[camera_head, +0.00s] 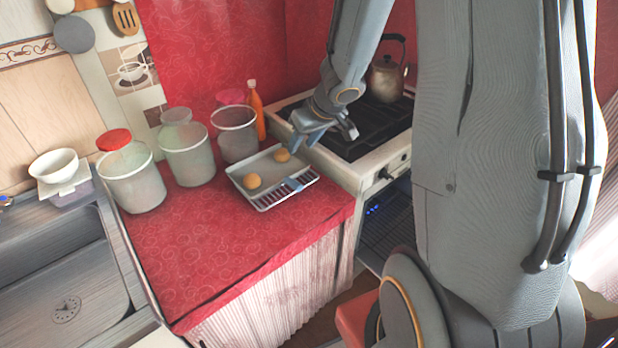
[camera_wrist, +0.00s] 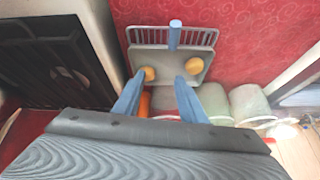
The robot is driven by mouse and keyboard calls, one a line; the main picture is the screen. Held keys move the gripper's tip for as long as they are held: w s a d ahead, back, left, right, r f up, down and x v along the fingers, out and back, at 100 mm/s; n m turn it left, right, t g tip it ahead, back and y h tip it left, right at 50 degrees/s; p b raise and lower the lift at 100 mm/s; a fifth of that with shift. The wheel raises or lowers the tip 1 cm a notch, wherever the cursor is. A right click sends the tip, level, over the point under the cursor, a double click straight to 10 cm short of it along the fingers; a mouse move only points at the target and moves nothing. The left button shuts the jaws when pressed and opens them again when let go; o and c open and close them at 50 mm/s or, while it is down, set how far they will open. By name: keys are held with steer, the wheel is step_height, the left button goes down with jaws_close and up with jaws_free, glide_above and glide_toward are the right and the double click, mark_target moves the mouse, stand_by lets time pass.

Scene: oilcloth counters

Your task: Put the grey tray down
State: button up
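The grey tray (camera_head: 267,170) rests on the red counter beside the stove. It has a slatted rack along one side and a blue handle (camera_head: 292,184). Two round orange-brown things lie in it, one at the left (camera_head: 252,181) and one at the back (camera_head: 282,155). The tray also shows in the wrist view (camera_wrist: 165,65), with its blue handle (camera_wrist: 175,34) at the far side. My gripper (camera_head: 323,138) is above and right of the tray, near the stove edge. Its blue fingers (camera_wrist: 160,78) are spread apart with nothing held between them, clear of the handle.
Several tall pale containers (camera_head: 186,155) stand behind and left of the tray, with an orange bottle (camera_head: 257,112) behind it. A kettle (camera_head: 386,78) is on the stove (camera_head: 368,132). The counter's front left (camera_head: 210,245) is clear. A sink (camera_head: 65,275) lies further left.

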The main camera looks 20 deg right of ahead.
steer(key=s+a+r+m+g+h, duration=0.1)
steer(key=s+a+r+g, duration=0.1)
steer(key=s, duration=0.7)
steer(key=s+a+r+m+g, duration=0.1)
steer(key=s+a+g, duration=0.1)
steer(key=s, duration=0.8)
steer(key=shift+a+r+h, duration=0.4)
steer(key=shift+a, duration=0.45)
